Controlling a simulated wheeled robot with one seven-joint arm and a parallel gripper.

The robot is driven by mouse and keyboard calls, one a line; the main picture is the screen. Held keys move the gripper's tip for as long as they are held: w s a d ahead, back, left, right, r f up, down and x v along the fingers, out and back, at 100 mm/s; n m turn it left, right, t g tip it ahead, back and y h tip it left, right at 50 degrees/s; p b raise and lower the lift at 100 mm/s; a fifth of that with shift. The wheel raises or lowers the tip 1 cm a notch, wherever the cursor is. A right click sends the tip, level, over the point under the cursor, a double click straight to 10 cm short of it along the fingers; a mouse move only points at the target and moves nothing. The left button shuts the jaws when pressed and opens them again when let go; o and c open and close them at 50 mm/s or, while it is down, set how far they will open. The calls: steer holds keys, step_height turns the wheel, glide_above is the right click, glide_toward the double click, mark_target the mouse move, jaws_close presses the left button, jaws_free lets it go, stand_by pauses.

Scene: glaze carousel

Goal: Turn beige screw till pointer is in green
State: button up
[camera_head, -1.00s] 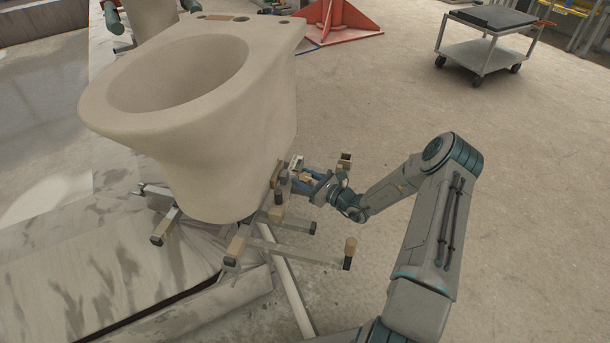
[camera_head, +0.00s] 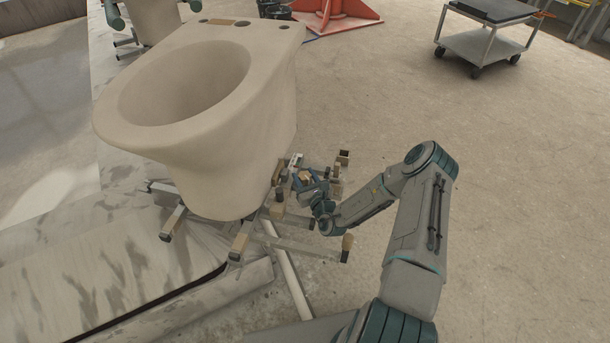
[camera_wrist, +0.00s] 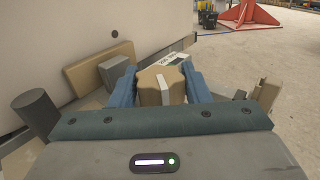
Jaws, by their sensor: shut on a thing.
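The beige screw (camera_wrist: 158,86) is a lobed knob with a pale stripe down its near side. In the wrist view it sits between the two blue fingers of my gripper (camera_wrist: 160,88), which are shut on it. In the head view my gripper (camera_head: 306,180) is at the carousel's frame, beside the toilet bowl, and the screw is small there. A white label plate (camera_wrist: 172,60) with dark marks stands just behind the screw. The pointer and any green zone cannot be made out.
A large beige toilet bowl (camera_head: 215,150) stands on the metal frame (camera_head: 290,240) close to my gripper's left. A grey cart (camera_head: 484,45) stands far off; the floor at right is clear.

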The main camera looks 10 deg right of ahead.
steer(key=o, duration=1)
steer(key=v, duration=1.3)
steer(key=shift+s+p, duration=0.35)
steer(key=shift+s, duration=0.05)
